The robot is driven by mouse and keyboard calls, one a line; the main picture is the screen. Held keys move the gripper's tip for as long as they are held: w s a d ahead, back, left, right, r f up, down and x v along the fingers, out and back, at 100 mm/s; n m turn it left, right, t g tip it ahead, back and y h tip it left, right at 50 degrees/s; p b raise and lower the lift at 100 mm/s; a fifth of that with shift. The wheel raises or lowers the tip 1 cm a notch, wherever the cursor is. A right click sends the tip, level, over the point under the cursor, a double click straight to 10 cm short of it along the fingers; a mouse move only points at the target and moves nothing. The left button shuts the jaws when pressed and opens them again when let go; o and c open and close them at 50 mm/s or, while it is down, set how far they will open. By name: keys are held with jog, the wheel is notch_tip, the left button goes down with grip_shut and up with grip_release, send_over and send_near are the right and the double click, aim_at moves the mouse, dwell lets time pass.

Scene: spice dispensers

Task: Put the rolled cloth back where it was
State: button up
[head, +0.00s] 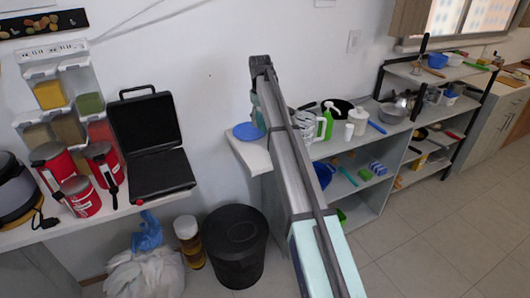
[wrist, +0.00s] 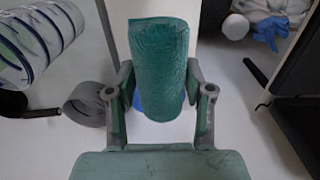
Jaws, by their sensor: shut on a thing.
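The rolled cloth (wrist: 160,62) is a dark green cylinder in the wrist view. It stands lengthwise in the picture, between the two fingers of my gripper (wrist: 163,98), which is shut on it. The cloth seems held above the surface, with a bit of blue (wrist: 137,100) showing behind it. In the head view my arm covers most of the gripper, and only a small teal patch shows beside the arm's far end, left of the shelf unit. I cannot tell there whether that patch is cloth or gripper.
A blue plate (head: 248,131) lies on the left end of the shelf top (head: 252,155). A white striped container (wrist: 38,42) and a grey cup-like thing (wrist: 86,103) are close on the left. A black open case (head: 152,145) and a black bin (head: 236,245) stand left of the shelf.

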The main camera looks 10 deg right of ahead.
aim_at(262, 158)
notch_tip(262, 158, down, 16)
jog(key=p, duration=0.3)
jog(key=shift+r, duration=0.25)
jog(key=shift+f, duration=0.2)
jog(key=o, duration=1.1)
jog(key=shift+r, duration=0.1)
notch_tip(262, 158, up, 12)
jog(key=shift+s+a+r+b, duration=0.1)
jog(key=shift+b, duration=1.15)
